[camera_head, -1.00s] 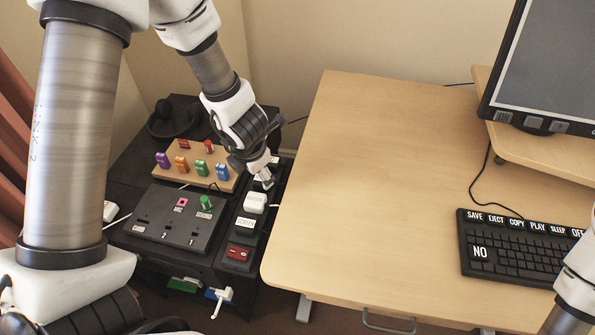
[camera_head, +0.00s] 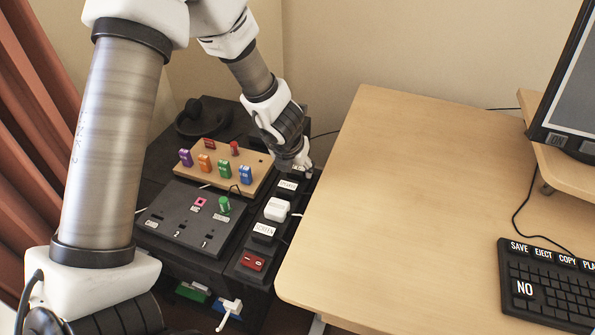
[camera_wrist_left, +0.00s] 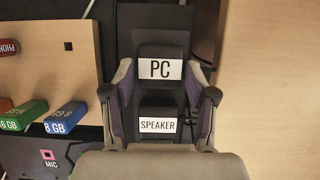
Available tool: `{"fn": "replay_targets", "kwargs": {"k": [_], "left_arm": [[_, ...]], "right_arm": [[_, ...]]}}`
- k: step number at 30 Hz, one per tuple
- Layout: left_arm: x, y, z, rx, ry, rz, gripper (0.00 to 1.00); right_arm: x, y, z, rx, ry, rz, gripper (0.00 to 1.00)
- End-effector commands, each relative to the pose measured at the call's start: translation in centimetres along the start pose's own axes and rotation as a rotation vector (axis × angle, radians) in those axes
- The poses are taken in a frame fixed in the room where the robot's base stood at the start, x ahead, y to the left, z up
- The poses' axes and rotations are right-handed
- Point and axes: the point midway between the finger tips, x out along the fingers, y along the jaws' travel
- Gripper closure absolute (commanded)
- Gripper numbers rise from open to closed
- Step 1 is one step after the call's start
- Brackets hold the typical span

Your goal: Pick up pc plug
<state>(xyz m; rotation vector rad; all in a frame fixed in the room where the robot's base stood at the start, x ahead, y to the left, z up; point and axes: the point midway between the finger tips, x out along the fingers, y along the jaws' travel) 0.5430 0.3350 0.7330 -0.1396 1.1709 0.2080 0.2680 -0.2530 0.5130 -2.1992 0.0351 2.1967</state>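The PC plug (camera_wrist_left: 159,50) is a black block with a white PC label, standing in the black power strip in the left wrist view. The black speaker plug (camera_wrist_left: 158,112) is just below it there, and its label also shows in the head view (camera_head: 288,185). My left gripper (camera_wrist_left: 160,76) is open, with one finger on each side of the strip and its tips by the lower part of the PC plug; I cannot tell whether they touch it. My right gripper is out of view.
A white plug (camera_head: 277,209), a screen plug (camera_head: 264,231) and a red switch (camera_head: 252,261) sit along the strip. A wooden block with coloured USB sticks (camera_head: 215,180) stands close on the left. The desk edge (camera_head: 318,214) runs close on the right.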

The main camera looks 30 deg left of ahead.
Motion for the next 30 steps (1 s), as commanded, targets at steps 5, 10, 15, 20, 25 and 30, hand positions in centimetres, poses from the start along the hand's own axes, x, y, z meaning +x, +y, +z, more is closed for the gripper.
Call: {"fn": "replay_targets", "kwargs": {"k": [5, 10, 15, 20, 25, 30], "left_arm": [[0.0, 0.0, 0.0, 0.000, 0.000, 0.000, 0.83], [0.0, 0.0, -0.1, 0.001, 0.001, 0.000, 0.84], [-0.8, 0.0, 0.3, 0.000, 0.001, 0.000, 0.84], [-3.4, 0.0, 1.4, 0.000, -0.001, 0.000, 0.84], [-8.7, 0.0, 3.6, -0.001, -0.002, 0.000, 0.84], [-13.7, 0.0, 5.7, -0.001, -0.002, 0.000, 0.84]], "right_arm": [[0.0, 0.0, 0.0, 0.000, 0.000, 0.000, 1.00], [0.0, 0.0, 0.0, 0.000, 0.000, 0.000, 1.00], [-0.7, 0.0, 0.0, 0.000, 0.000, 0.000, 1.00], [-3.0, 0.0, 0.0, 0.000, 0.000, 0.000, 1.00], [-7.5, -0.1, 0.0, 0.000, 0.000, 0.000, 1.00], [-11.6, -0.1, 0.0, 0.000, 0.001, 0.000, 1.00]]}}
